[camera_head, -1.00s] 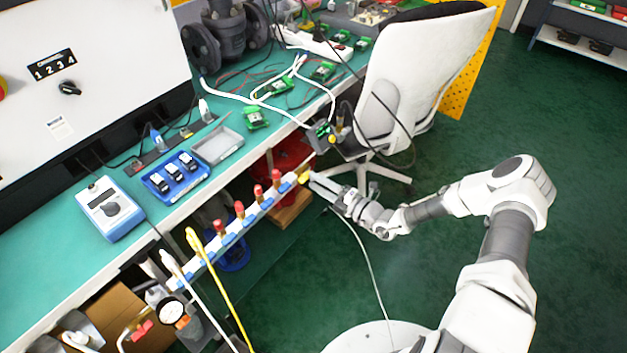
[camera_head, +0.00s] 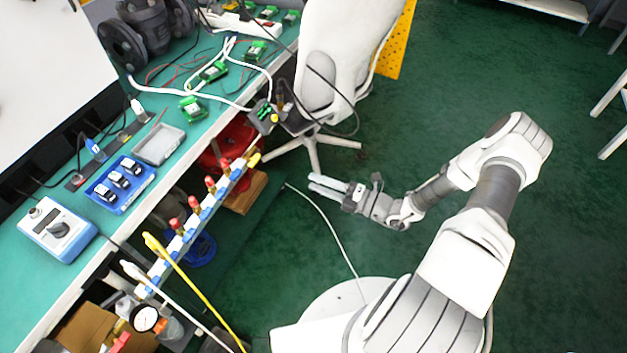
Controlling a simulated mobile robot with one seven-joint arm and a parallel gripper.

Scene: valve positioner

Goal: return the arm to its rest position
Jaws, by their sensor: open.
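My arm (camera_head: 480,215) reaches up from the lower right and bends back to the left at its elbow. My gripper (camera_head: 318,185) points left over the green floor, open and empty, with its two white fingers a short way apart. It is clear of the bench and of the manifold (camera_head: 205,215), a white and blue bar with several red-topped valves along the bench's front edge. A gap of floor shows between the fingertips and the yellow end (camera_head: 254,160) of the manifold.
A white office chair (camera_head: 335,60) stands beyond my gripper. A white cable (camera_head: 330,235) lies on the floor below it. The bench (camera_head: 110,262) at left carries a blue meter (camera_head: 57,229), a blue tray (camera_head: 122,205) and green circuit boards. Floor on the right is open.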

